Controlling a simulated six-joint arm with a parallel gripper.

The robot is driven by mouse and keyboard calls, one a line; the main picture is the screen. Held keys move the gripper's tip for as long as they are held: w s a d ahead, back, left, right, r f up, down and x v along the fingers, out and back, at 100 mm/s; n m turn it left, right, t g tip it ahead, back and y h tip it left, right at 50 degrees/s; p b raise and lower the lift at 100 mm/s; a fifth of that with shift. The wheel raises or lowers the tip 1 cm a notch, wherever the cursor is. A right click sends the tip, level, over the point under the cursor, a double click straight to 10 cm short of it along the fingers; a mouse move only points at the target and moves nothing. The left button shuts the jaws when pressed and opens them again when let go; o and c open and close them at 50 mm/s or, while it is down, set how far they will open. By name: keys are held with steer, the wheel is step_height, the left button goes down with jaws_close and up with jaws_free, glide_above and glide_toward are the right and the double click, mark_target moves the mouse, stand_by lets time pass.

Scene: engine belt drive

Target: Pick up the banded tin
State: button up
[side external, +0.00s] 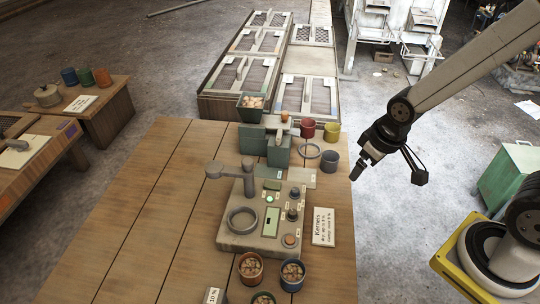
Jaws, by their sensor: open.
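Several small tins stand on the wooden table, and I cannot tell for sure which one is the banded tin. At the front, an orange-red tin (250,269), a blue tin (292,276) and a partly cut-off green tin (263,299) hold brown kernels. At the back right stand a red tin (307,130), a yellow tin (332,132) and a grey-blue tin (329,163). My gripper (362,167) is open and empty, in the air at the table's right edge, to the right of the grey-blue tin and apart from it.
A beige device (245,238) with a ring, knobs and a green light stands mid-table. A white "Kernels" card (324,226) lies to its right. Behind it are a green machine (278,153) and a hopper of kernels (252,101). The table's left side is clear.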

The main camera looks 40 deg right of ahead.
steer(key=w+a+f+n, duration=0.3)
steer(key=a+f+n, duration=0.2)
steer(key=n+g+y, duration=0.2)
steer(key=n+y, duration=0.3)
steer(key=n, duration=0.4)
glide_toward(282, 283)
steer(key=r, duration=0.1)
steer(key=shift+s+d+r, duration=0.1)
steer(key=shift+d+r, duration=0.1)
steer(key=shift+f, duration=0.1)
steer(key=shift+x, duration=1.2)
steer(key=shift+h, duration=0.3)
steer(key=shift+x, duration=2.6)
steer(key=shift+d, duration=0.15)
